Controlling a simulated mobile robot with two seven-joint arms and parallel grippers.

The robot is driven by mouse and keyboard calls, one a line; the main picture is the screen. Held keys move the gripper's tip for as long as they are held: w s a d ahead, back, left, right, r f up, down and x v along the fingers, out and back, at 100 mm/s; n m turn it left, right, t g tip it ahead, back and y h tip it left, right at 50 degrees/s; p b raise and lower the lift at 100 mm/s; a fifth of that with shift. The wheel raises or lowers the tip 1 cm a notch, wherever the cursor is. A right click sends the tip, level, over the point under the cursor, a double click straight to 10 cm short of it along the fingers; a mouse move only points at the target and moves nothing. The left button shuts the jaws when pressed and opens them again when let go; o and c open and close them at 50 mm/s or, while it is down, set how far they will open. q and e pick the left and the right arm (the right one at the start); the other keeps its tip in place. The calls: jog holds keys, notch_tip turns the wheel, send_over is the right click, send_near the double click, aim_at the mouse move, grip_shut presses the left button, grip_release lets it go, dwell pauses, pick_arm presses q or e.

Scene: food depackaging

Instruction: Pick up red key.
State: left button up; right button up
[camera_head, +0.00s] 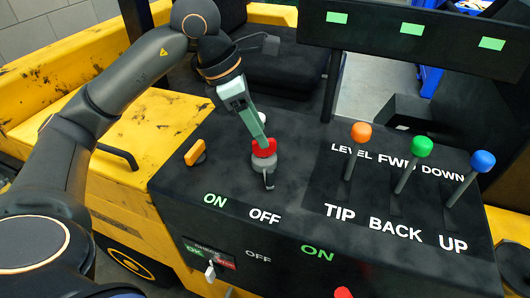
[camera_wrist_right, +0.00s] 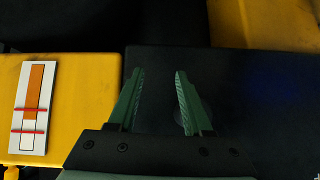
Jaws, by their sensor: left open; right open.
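The red key (camera_head: 264,148) stands on a round grey switch base (camera_head: 264,165) on the black console, above the ON and OFF labels. My left gripper (camera_head: 262,142) reaches down from the upper left, with its green fingers at the red key's top. They overlap it in the picture; I cannot tell whether they touch it. The left gripper is open, though the gap between its fingers is hard to see from here. My right gripper (camera_wrist_right: 158,75) is open and empty in the right wrist view, above a dark surface; no red key shows there.
Orange (camera_head: 361,132), green (camera_head: 421,146) and blue (camera_head: 482,161) knobbed levers stand to the right. A yellow-orange switch (camera_head: 196,152) is left of the key. A small key (camera_head: 210,271) and a red knob (camera_head: 343,292) are on the front. An orange-white gauge (camera_wrist_right: 34,107) lies on yellow metal.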

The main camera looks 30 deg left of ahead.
aim_at(264, 155)
pick_arm(q)
jog(key=x, duration=0.1)
jog(key=b+x, duration=0.2)
jog(key=x, duration=0.1)
jog(key=shift+s+a+f, duration=0.2)
jog(key=shift+a+f, duration=0.05)
jog(key=shift+w+d+f+b, duration=0.1)
jog(key=shift+w+f+b, duration=0.1)
jog(key=shift+b, duration=0.2)
jog(key=shift+r, duration=0.1)
jog(key=shift+c, duration=0.2)
pick_arm(e)
jog(key=w+a, duration=0.1)
jog(key=a+f, duration=0.1)
jog(key=shift+w+a+y, duration=0.3)
jog(key=shift+w+a, duration=0.05)
jog(key=shift+w, duration=0.05)
pick_arm(q)
grip_shut()
pick_arm(e)
jog(key=shift+s+d+f, duration=0.2)
jog(key=shift+d+f, duration=0.05)
